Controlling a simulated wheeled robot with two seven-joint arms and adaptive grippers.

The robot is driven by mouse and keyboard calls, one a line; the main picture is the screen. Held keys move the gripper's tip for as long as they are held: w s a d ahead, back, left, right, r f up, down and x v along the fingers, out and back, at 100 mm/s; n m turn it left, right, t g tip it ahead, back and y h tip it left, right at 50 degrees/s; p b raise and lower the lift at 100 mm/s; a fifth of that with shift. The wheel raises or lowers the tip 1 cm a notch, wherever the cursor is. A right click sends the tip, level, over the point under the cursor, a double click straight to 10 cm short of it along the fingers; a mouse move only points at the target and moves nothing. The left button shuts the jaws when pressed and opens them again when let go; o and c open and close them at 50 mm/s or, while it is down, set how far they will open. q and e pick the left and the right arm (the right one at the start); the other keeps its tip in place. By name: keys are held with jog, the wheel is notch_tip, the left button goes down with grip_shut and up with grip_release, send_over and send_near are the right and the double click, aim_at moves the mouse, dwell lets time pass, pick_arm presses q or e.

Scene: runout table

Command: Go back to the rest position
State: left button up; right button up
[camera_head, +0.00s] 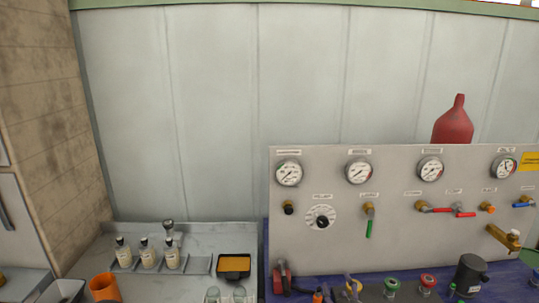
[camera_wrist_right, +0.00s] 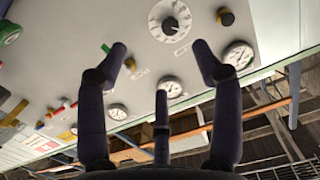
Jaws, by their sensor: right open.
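My right gripper (camera_wrist_right: 160,62) shows large in the right wrist view. Its dark fingers are spread wide apart and nothing is between them. Beyond the fingertips, apart from them, is the pale gauge panel (camera_wrist_right: 60,75), which appears upside down there. In the head view, only small dark parts low in front of the panel could belong to this gripper, and I cannot make out its fingers clearly. My left gripper does not show in either view.
The gauge panel (camera_head: 390,245) stands at the right, with valves and a red bottle (camera_head: 453,128) behind it. Coloured knobs and a dark canister (camera_head: 470,272) stand below it. At the left are labelled bottles (camera_head: 147,256), an orange cup (camera_head: 104,288) and a black-and-orange container (camera_head: 233,267).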

jog(key=s+a+f+g+y+b, duration=0.1)
jog(key=s+a+f+g, duration=0.2)
jog(key=f, duration=0.6)
jog(key=s+f+m+g, duration=0.1)
jog(key=s+f+g, duration=0.25)
jog(key=f, duration=0.55)
jog(key=s+a+f+g+y+b, duration=0.15)
jog(key=s+f, duration=0.25)
jog(key=f, duration=0.4)
jog(key=s+a+f+g, duration=0.3)
jog(key=s+f, duration=0.4)
jog(key=s, duration=0.3)
jog(key=s+a+f+m+g, duration=0.1)
jog(key=s+a+f+g, duration=0.2)
jog(key=s, duration=0.7)
notch_tip(320, 180, down, 4)
jog(key=shift+f+m+g+y+b, duration=0.2)
jog(key=shift+m+g+y+b, duration=0.2)
jog(key=shift+g, duration=0.8)
jog(key=shift+d, duration=0.1)
